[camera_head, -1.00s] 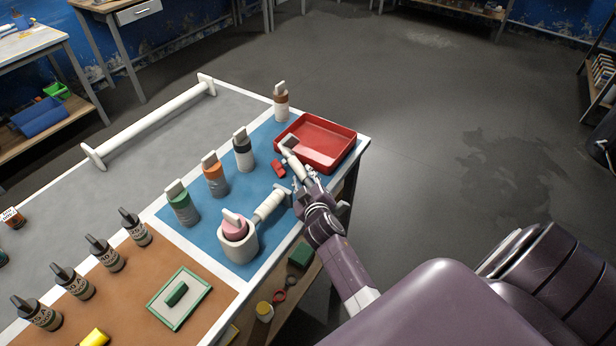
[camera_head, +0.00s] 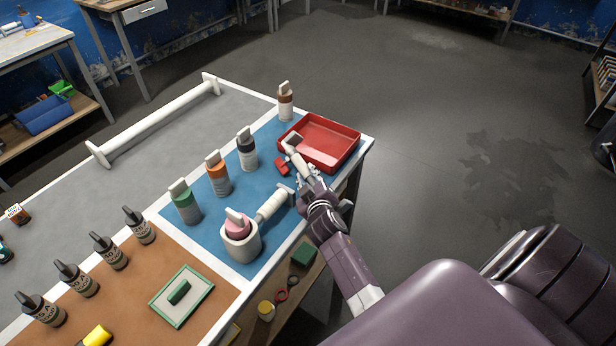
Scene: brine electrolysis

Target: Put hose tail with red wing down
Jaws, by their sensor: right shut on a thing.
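The hose tail (camera_head: 300,163) is a short white tube with a grey end, beside the near left corner of the red tray. Its red wing (camera_head: 282,166) sticks out to the left, over the blue mat. My right gripper (camera_head: 310,186) is shut on the near end of the hose tail, and its fingers partly hide it. I cannot tell whether the hose tail touches the mat. My left gripper is not in view.
The red tray (camera_head: 326,146) is at the table's far right corner. Brown-, black-, orange- and green-banded bottles stand on the blue mat (camera_head: 222,208). A white holder with a pink item (camera_head: 240,238) and a white cylinder (camera_head: 272,205) are nearer. The grey tabletop is mostly clear.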

